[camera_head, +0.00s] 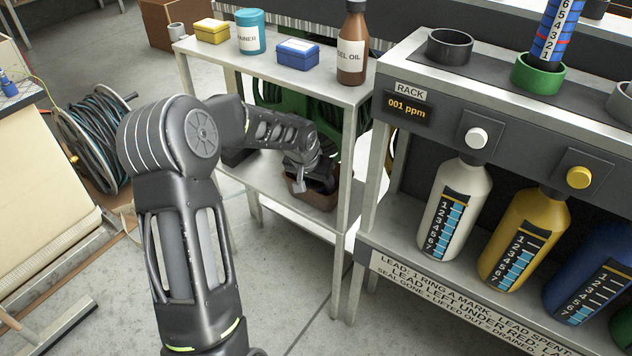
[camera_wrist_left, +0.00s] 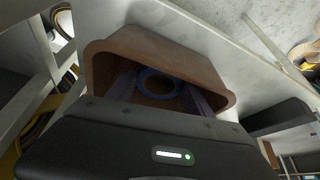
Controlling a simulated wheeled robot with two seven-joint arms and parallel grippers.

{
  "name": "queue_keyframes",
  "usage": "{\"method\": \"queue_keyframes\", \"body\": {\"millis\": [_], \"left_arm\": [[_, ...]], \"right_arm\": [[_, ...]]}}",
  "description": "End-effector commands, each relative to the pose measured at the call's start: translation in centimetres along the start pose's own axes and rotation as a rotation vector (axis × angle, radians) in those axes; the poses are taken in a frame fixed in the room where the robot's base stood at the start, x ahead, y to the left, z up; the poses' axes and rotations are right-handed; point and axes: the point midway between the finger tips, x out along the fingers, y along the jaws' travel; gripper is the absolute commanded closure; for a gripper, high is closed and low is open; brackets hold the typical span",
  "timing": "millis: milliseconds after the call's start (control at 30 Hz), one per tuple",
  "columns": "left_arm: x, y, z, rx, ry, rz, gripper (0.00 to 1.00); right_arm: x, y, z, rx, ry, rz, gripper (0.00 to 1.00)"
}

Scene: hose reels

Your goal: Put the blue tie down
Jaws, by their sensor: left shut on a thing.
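The blue tie (camera_wrist_left: 143,83), a blue ring, shows in the left wrist view inside the mouth of a brown open bin (camera_wrist_left: 122,42). My left gripper (camera_wrist_left: 158,90) is shut on the tie, with its two dark fingers on either side. In the head view my left arm reaches under the small table, and my left gripper (camera_head: 318,178) is at the brown bin (camera_head: 312,200) on the lower shelf. The tie is hidden there by my gripper. Whether the tie touches the bin's floor I cannot tell. My right gripper is out of view.
The table top (camera_head: 320,86) above my arm holds a yellow box (camera_head: 212,32), a teal can (camera_head: 251,34), a blue box (camera_head: 297,54) and a brown oil bottle (camera_head: 352,50). A table leg (camera_head: 342,230) stands close right. The rack (camera_head: 500,85) with bottles is further right.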

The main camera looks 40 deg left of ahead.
Motion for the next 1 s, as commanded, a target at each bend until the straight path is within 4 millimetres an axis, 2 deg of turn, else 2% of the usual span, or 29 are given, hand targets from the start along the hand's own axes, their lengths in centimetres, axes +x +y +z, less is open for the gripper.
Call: {"method": "queue_keyframes", "body": {"millis": [333,367,600,867,1000], "left_arm": [[0.33,0.02,0.14,0.001,0.002,0.0,0.8],[0.24,0.02,0.1,0.001,0.002,0.0,0.39],[0.18,0.01,0.08,0.001,0.002,0.0,0.19],[0.11,0.0,0.05,0.0,0.002,0.0,0.18],[-0.56,-0.02,-0.15,0.0,0.003,-0.001,0.18]], "right_arm": [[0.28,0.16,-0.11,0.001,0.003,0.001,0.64],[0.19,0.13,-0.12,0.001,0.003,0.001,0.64],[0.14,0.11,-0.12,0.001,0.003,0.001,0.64],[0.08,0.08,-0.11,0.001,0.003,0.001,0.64],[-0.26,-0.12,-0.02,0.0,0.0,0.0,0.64]]}}
